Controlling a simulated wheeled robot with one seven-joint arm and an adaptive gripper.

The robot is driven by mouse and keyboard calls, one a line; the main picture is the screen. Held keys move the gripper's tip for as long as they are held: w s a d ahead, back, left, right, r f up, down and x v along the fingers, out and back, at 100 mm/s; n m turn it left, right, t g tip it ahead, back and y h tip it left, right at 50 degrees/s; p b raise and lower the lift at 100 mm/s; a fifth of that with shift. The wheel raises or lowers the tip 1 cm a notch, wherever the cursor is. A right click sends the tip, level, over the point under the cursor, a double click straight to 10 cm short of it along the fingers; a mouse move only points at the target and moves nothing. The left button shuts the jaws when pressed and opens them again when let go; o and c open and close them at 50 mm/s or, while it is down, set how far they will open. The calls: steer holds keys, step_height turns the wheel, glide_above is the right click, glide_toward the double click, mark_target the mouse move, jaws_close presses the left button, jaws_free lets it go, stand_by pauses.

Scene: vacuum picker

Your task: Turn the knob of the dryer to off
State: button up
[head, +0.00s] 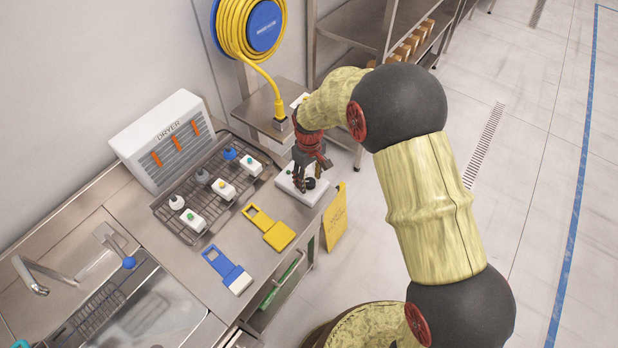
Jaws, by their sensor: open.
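The dryer (152,140) is a white box with orange slots and the word DRYER, against the wall at the back of the steel counter. A small white box (289,186) sits at the counter's right end, with a dark round knob (311,183) on top. I cannot read which way the knob points. My gripper (304,182) points down over this box, its dark fingers open and close beside the knob. The fingers hide part of the box, and I cannot tell whether they touch the knob.
A yellow tool (276,234) and a blue tool (226,270) lie on the counter. The sink (160,315) is at lower left. A yellow hose (262,75) hangs behind my gripper. Open floor lies right.

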mark_target(309, 180)
steer(key=shift+r, duration=0.1)
step_height(309, 180, up, 12)
stand_by(0.5)
steer(key=shift+m, duration=0.3)
steer(key=s+d+r+m+t+b, duration=0.2)
steer(key=s+d+r, duration=0.2)
steer(key=s, duration=0.5)
steer(key=s+d+r+m+t+b, duration=0.1)
steer(key=s+d+r+m+b, duration=0.1)
steer(key=s+d+r, duration=0.3)
steer(key=s+d+r+m+t+b, duration=0.2)
steer(key=s+d, duration=0.5)
steer(key=s, duration=0.6)
step_height(309, 180, up, 3)
steer(key=shift+s+d+f+m+t, duration=0.1)
steer(key=shift+s+d+m+t, duration=0.2)
steer(key=shift+s+d+m, duration=0.15)
steer(key=shift+a, duration=0.1)
steer(key=shift+c, duration=0.6)
